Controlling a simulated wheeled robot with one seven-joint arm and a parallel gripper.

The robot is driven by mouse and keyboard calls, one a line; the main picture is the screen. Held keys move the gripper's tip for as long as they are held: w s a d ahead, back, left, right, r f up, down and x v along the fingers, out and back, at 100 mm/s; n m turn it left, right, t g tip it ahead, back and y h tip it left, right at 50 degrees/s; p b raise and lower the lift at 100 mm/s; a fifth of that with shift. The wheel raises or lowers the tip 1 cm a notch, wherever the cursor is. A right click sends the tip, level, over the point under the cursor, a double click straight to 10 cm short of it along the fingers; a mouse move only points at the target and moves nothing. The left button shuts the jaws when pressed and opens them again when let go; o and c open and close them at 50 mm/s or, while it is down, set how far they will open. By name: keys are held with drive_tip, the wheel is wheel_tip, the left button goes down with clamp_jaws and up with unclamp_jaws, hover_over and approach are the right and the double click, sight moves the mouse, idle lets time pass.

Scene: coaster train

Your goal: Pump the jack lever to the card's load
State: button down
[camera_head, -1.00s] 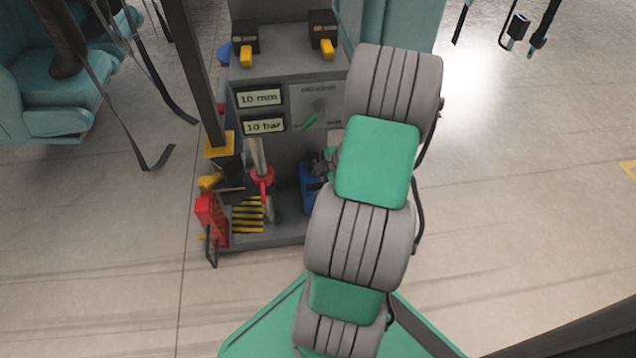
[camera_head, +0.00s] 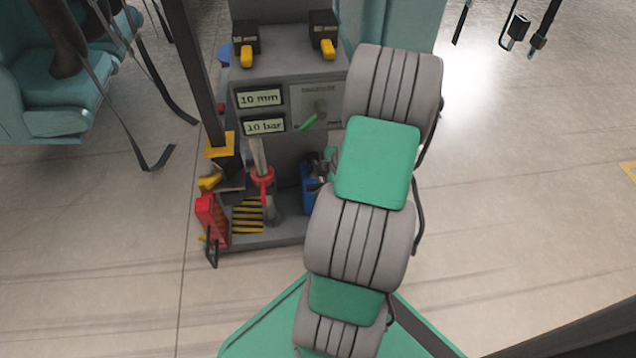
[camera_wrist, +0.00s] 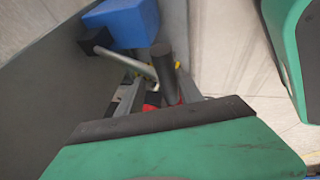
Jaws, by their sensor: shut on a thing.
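The jack stand (camera_head: 275,62) is a grey unit in the head view. Its two plates read "10 mm" (camera_head: 259,98) and "10 bar" (camera_head: 264,126). A pale post with a red collar (camera_head: 262,180) stands in its lower part. My gripper (camera_head: 318,170) is low at the stand's right side, partly hidden by my arm. In the wrist view my gripper (camera_wrist: 160,85) has its grey fingers around a dark cylindrical grip (camera_wrist: 163,62), apparently the jack lever's. A silvery rod runs beside it to a black end. The lever is mostly hidden in the head view.
A blue block (camera_head: 308,195) sits beside my gripper and shows in the wrist view (camera_wrist: 122,20). A green pointer (camera_head: 308,122) is on the panel above. A red part (camera_head: 212,218) stands front left. Teal seats (camera_head: 70,90) are at left. Floor at right is clear.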

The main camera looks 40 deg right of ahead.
drive_tip(key=shift+w+d+r+p, duration=0.2)
drive_tip(key=shift+d+r+p, duration=0.15)
drive_tip(key=shift+r, duration=0.2)
drive_tip(key=shift+w+d+r+p, duration=0.15)
drive_tip(key=shift+d+r+p, duration=0.05)
drive_tip(key=shift+r+p, duration=0.3)
drive_tip(key=shift+w+r, duration=0.1)
drive_tip(key=shift+w, duration=0.1)
drive_tip(key=c, duration=1.1)
unclamp_jaws()
drive_tip(key=shift+o, duration=1.3)
drive_tip(key=shift+a, duration=0.1)
drive_tip(key=shift+s+r, duration=0.1)
drive_tip(key=shift+r, duration=0.2)
drive_tip(key=s+d+r+p, duration=0.1)
drive_tip(key=s+d+p, duration=0.3)
drive_tip(key=s, duration=0.8)
drive_tip(key=shift+s+d+r+p, duration=0.2)
drive_tip(key=shift+r+p, duration=0.2)
drive_tip(key=shift+p, duration=0.05)
